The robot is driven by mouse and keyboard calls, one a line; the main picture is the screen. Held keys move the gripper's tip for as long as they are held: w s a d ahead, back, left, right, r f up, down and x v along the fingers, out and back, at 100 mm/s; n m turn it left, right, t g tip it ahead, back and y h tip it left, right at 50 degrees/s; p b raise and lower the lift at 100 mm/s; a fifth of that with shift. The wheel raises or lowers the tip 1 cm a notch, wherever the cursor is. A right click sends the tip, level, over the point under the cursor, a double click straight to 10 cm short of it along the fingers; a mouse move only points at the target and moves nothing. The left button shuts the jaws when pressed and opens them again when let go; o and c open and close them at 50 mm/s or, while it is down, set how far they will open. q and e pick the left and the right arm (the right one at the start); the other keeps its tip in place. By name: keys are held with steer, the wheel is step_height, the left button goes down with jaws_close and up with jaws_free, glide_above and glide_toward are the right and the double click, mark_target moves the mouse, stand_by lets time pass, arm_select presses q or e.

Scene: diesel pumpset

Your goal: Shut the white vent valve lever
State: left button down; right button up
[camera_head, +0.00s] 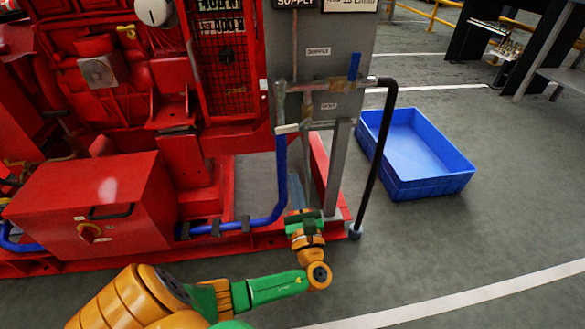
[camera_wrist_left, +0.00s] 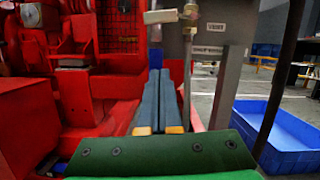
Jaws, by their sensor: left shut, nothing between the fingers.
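The white vent valve lever (camera_head: 288,128) sticks out roughly level to the left from a thin vertical pipe, below the small vent label (camera_head: 328,106). It also shows at the top of the left wrist view (camera_wrist_left: 160,16). My left gripper (camera_head: 295,178) is below the lever, its fingers pointing toward the panel. In the wrist view the two dark blue fingers (camera_wrist_left: 160,72) lie side by side, shut and empty. Their tips appear just below the lever, apart from it; the depth gap is hard to judge. My right gripper is not in view.
A blue hose (camera_head: 281,180) runs down left of the gripper. A grey post (camera_head: 338,165) and a black pipe (camera_head: 376,160) stand to its right. A blue lever (camera_head: 354,66) sits on the upper pipe. A blue tray (camera_head: 425,150) lies on open floor at right.

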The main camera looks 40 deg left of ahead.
mark_target(294, 125)
arm_select(q)
steer(key=w+a+r, duration=0.4)
steer(key=a+r, duration=0.2)
steer(key=shift+w+a, duration=0.15)
steer(key=shift+w, duration=0.05)
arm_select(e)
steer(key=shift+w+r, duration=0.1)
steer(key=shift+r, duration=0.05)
